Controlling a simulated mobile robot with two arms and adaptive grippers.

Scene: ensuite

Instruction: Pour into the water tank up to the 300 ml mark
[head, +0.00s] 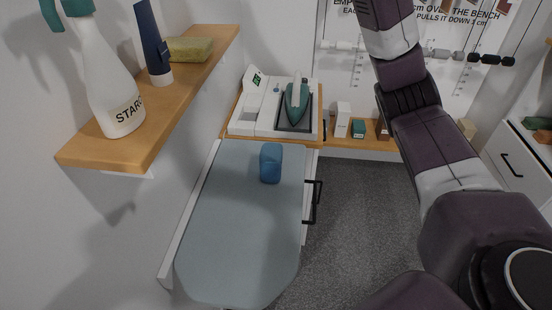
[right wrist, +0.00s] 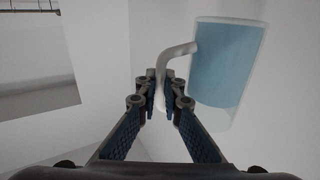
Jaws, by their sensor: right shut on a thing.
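In the right wrist view my right gripper (right wrist: 163,98) is shut on the pale handle of a clear jug (right wrist: 228,70). The jug holds blue liquid and hangs to the right of the fingers. The jug is not in the head view, where my right arm runs up out of the top of the picture. In the head view a white steam station (head: 259,110) stands at the far end of the ironing board (head: 230,225), with a green iron (head: 297,103) on its dark rest. I cannot make out the water tank's 300 ml mark. My left gripper is not in view.
A blue rounded block (head: 271,162) stands on the board. The wooden shelf (head: 150,150) at left holds a starch spray bottle (head: 105,85), a dark blue bottle (head: 153,45) and a yellow sponge (head: 189,50). Small boxes (head: 358,128) stand on the back shelf. The board's near part is clear.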

